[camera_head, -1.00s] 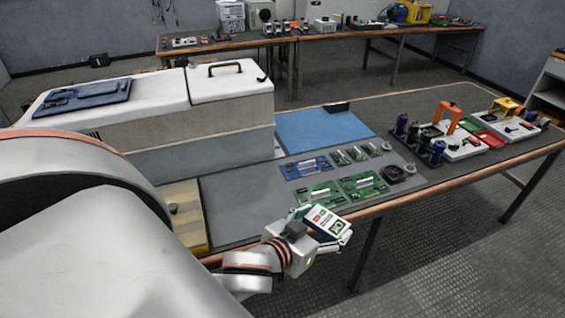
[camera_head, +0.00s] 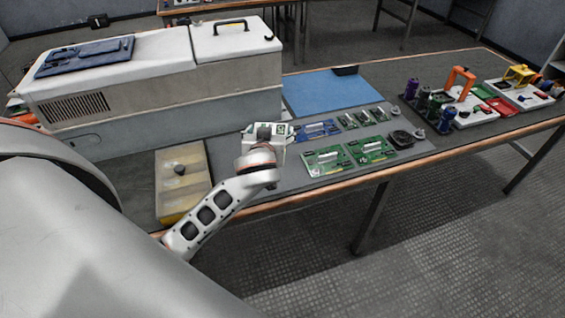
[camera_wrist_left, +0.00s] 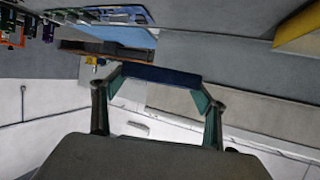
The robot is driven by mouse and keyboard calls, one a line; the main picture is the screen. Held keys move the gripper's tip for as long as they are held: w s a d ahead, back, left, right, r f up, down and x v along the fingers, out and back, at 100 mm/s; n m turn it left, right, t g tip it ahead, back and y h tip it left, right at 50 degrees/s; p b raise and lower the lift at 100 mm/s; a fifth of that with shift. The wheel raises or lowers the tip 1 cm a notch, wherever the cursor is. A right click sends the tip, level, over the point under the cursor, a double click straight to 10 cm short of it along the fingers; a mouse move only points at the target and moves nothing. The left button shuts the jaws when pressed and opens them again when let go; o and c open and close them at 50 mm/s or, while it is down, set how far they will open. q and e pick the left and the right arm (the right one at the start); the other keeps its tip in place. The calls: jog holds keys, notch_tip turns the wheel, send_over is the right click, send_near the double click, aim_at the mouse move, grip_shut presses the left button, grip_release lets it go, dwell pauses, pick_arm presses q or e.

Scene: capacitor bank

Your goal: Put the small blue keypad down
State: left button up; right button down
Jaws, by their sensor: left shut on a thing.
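My left gripper (camera_head: 268,132) is over the grey bench near the large white-topped case, left of the circuit boards. In the left wrist view its two fingers (camera_wrist_left: 160,78) are closed on the ends of a dark blue bar-like piece (camera_wrist_left: 162,75), the small blue keypad seen edge-on. The keypad is held away from the palm; its key face is not visible. In the head view the hand mostly hides it, so I cannot tell its exact height above the bench. My right gripper is not in view.
Green circuit boards (camera_head: 326,161) and a blue board (camera_head: 316,130) lie to the right. The white-topped case (camera_head: 150,85) stands behind left. A yellowish lidded box (camera_head: 183,190) is at the front left.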

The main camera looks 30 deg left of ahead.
pick_arm(q)
notch_tip(320, 180, down, 15)
jog(key=shift+r+b, duration=0.1)
jog(key=shift+b, duration=1.1)
jog(key=shift+f, duration=0.2)
jog(key=o, duration=1.2)
jog(key=shift+o, duration=0.2)
jog(key=shift+r, duration=0.1)
